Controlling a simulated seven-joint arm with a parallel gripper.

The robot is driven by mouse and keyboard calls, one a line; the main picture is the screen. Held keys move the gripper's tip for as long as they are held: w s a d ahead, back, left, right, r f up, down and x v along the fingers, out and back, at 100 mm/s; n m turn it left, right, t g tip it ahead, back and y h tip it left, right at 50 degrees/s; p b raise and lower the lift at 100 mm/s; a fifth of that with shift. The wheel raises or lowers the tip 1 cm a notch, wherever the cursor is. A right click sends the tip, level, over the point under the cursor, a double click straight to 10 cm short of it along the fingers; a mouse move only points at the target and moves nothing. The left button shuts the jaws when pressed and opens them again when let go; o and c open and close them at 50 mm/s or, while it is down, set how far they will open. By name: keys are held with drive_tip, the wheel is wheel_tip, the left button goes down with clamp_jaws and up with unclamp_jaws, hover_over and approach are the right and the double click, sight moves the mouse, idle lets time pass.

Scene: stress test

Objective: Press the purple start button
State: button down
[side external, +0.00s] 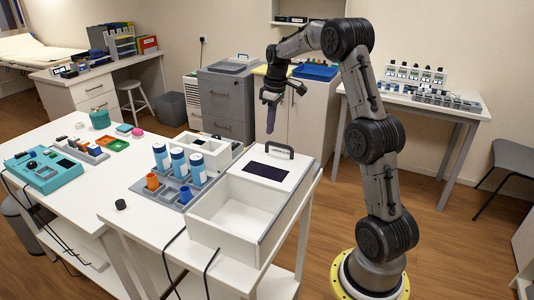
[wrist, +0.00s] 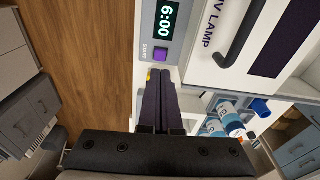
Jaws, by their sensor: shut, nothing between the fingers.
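My gripper (wrist: 160,72) is shut and empty. Its dark fingertips appear just below the button in the wrist view; I cannot tell how far from the panel they are. In the side view my gripper (side external: 270,130) points down behind the white UV lamp box (side external: 225,208). The button is not visible in the side view.
A teal device (side external: 45,170) sits at the left of the table. Open floor lies beyond the table.

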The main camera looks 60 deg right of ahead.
drive_tip(key=shift+f, duration=0.1)
drive_tip(key=shift+w+f, duration=0.2)
drive_tip(key=shift+f, duration=1.5)
drive_tip(key=shift+w+f, duration=0.15)
drive_tip(key=shift+f, duration=1.55)
drive_tip(key=shift+f, duration=0.5)
drive_tip(key=shift+s, duration=0.1)
drive_tip(key=shift+s+r, duration=0.25)
drive_tip(key=shift+s, duration=0.5)
drive_tip(key=shift+s+r, duration=0.25)
drive_tip(key=shift+s, duration=0.45)
drive_tip(key=shift+r, duration=0.1)
